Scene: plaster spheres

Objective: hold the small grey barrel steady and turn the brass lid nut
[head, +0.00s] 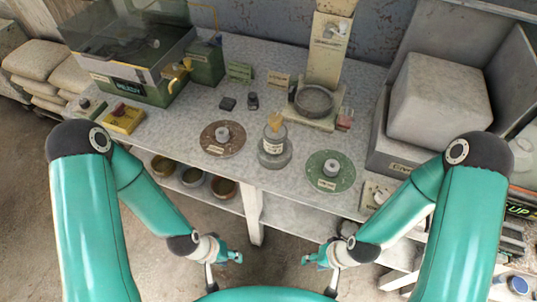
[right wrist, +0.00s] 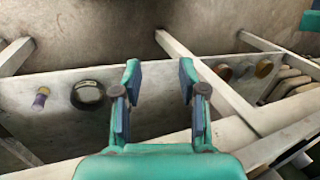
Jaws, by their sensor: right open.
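The small grey barrel (head: 273,154) stands upright on the table, between a brown round plate and a green round plate. A brass-coloured piece (head: 274,122) is on its top; I take it for the lid nut, but its detail is too small to make out. My left gripper (head: 232,257) hangs in front of the table's front edge, below and left of the barrel. Whether its fingers are apart is unclear. My right gripper (head: 312,259) is in front of the table too, right of the left one. In the right wrist view it (right wrist: 159,82) is open and empty.
The brown plate (head: 237,141) and green plate (head: 344,181) flank the barrel closely. A stand with a round dish (head: 314,100) is behind it. A glass-lidded green box (head: 130,92) is at left, a grey block (head: 440,98) at right. A lower shelf holds bowls (head: 193,177).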

